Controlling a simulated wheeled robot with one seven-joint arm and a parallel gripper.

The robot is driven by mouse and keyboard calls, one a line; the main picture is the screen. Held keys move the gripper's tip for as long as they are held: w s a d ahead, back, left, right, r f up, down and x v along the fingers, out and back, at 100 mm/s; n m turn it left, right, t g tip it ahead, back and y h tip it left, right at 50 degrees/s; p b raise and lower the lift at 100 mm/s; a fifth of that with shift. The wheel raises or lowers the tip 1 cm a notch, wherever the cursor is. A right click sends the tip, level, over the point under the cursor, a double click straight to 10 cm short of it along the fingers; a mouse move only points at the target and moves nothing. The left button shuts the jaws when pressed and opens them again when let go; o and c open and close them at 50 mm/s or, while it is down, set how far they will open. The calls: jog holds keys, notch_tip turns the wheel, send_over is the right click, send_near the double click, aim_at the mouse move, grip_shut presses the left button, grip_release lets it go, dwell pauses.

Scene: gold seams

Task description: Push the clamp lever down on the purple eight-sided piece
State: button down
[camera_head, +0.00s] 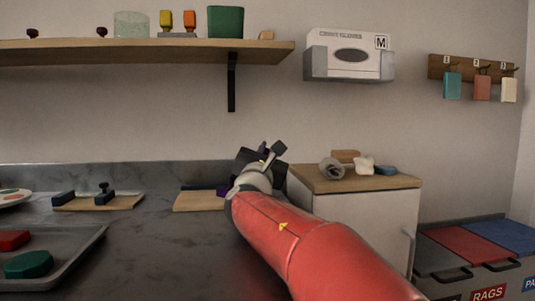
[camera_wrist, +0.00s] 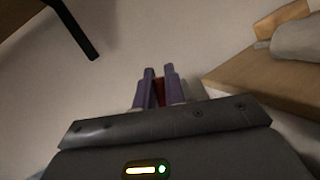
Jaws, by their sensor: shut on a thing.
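My gripper (camera_head: 264,153) is at the end of my red arm, above the counter at the back, and points towards the wall. In the wrist view its purplish fingers (camera_wrist: 158,88) are close together, shut on a narrow dark red thing (camera_wrist: 159,93). I cannot tell what this thing is. A purple piece (camera_head: 222,191) shows in part at the right end of a wooden board (camera_head: 197,202), just left of my arm. My arm and gripper hide the rest of it. I cannot make out its eight sides or the clamp lever.
A second wooden board (camera_head: 122,203) with dark blue fittings lies to the left. A grey tray (camera_head: 82,257) holds red and green pieces. A cabinet (camera_head: 385,187) with small objects stands right of my gripper. A shelf (camera_head: 140,52) with a bracket (camera_head: 231,85) hangs above.

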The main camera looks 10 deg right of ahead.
jog(key=c, duration=1.5)
grip_release()
jog(key=s+a, duration=0.1)
jog(key=s, duration=0.3)
jog(key=s+a, duration=0.2)
jog(key=s, duration=0.2)
jog(key=s+a, duration=0.1)
jog(key=s, duration=0.3)
jog(key=shift+s+a+f, duration=0.15)
jog(key=shift+a+f, duration=0.1)
jog(key=shift+a, duration=0.05)
jog(key=shift+s+d, duration=0.1)
